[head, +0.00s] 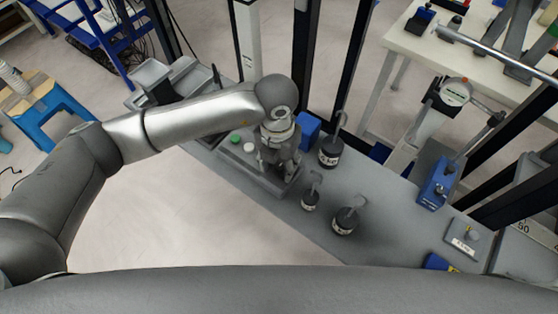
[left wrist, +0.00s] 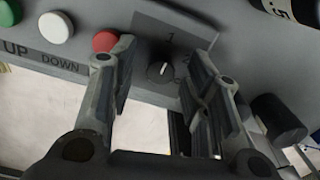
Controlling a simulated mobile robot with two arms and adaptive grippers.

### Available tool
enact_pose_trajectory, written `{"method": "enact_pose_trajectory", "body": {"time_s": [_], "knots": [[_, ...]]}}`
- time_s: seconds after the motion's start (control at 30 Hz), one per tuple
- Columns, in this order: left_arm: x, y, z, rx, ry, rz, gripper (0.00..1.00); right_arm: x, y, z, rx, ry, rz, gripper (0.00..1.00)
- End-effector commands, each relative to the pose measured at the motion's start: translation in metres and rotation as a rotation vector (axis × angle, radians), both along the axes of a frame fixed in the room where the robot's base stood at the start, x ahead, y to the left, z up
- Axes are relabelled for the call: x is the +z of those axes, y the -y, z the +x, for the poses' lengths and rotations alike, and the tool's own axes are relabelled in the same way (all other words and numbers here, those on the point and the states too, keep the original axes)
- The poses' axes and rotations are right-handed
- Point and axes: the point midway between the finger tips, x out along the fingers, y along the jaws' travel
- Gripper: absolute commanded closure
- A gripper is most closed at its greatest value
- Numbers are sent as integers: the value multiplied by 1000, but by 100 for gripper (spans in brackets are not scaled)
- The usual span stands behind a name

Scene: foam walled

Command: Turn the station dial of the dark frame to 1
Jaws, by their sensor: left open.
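The station dial (left wrist: 160,72) is a small dark round knob with a white mark, set on a grey control panel (left wrist: 85,70). A "1" is printed above it and a "2" to its upper right; a lower label is partly hidden. The white mark points roughly up; its exact setting is hard to tell. My left gripper (left wrist: 165,95) is open, its fingers on either side of the dial in the picture, with no clear contact. In the head view my left gripper (head: 280,158) is over the control box (head: 235,165) and hides the dial. My right gripper is not in view.
Red (left wrist: 105,41), white (left wrist: 56,27) and green buttons sit left of the dial. Hooked dark weights (head: 330,153) stand on the grey bench (head: 300,228) right of the box, near a blue block (head: 308,124). Black posts (head: 302,50) rise behind.

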Motion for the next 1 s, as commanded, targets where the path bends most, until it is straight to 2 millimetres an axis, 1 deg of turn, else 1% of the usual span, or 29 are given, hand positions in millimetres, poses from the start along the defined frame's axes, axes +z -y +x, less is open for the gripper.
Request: {"method": "enact_pose_trajectory", "body": {"time_s": [0.17,0.27,0.5,0.7,0.83,1.0], "knots": [[2,0,0,0,-1,0,56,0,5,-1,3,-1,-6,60],[10,0,0,0,0,0,56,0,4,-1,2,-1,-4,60],[47,0,1,-1,3,-1,56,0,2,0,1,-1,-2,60],[71,-1,1,0,1,0,56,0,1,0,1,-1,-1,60],[79,-1,1,-1,1,0,56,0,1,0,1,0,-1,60],[80,-2,1,0,0,0,56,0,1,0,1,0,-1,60]]}}
